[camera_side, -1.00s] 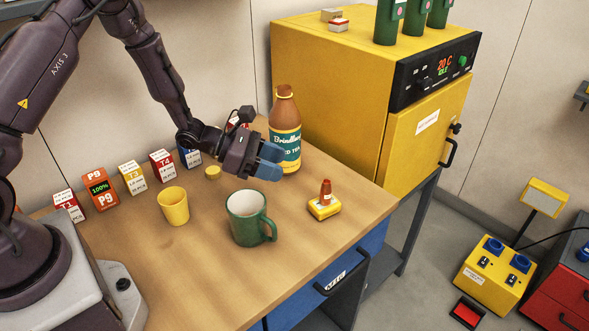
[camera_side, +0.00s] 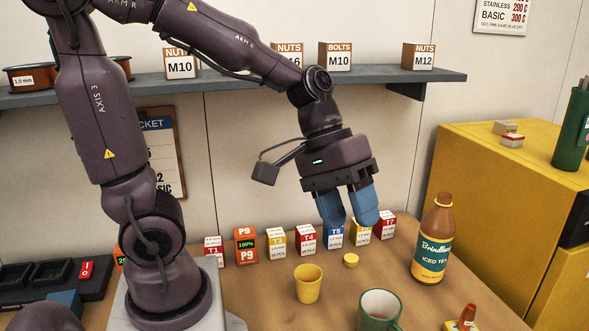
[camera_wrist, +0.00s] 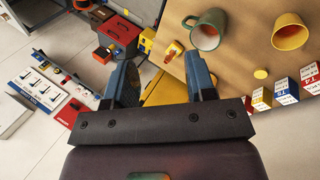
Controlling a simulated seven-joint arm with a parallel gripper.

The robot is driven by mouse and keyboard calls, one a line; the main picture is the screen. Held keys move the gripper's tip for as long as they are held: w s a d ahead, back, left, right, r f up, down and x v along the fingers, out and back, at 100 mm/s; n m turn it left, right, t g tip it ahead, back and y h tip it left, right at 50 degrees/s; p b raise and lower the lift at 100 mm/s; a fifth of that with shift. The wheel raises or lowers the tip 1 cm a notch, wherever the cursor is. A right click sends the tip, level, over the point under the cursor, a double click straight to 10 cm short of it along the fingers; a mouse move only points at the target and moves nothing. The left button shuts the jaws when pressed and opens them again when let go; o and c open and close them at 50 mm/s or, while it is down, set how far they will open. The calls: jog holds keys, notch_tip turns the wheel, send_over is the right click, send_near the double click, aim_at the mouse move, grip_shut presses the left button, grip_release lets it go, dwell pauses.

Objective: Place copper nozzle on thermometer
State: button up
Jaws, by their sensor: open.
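A copper-coloured cone (camera_side: 467,312), which looks like the nozzle, stands upright on a small yellow block (camera_side: 451,326), which may be the thermometer, at the bottom edge of the side view. The cone (camera_wrist: 172,49) and block (camera_wrist: 180,46) also show near the table edge in the wrist view. My gripper (camera_side: 350,222) is open and empty, raised above the table with its blue fingers pointing down. In the wrist view my gripper (camera_wrist: 162,65) has its fingers wide apart with nothing between them.
A brown tea bottle (camera_side: 433,240), green mug (camera_side: 380,310), yellow cup (camera_side: 308,284) and small yellow disc (camera_side: 351,260) stand on the table. Several labelled boxes (camera_side: 277,243) line the back. A shelf (camera_side: 230,88) hangs behind my arm. A yellow oven (camera_side: 480,190) stands right.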

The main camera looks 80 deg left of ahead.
jog(key=s+a+r+m+t+y, duration=0.3)
jog(key=s+a+r+m+y, duration=0.1)
jog(key=s+a+m+y, duration=0.1)
jog(key=shift+s+r+m, duration=0.25)
jog(key=shift+s+m, duration=0.15)
jog(key=shift+s, duration=0.2)
dwell(0.6)
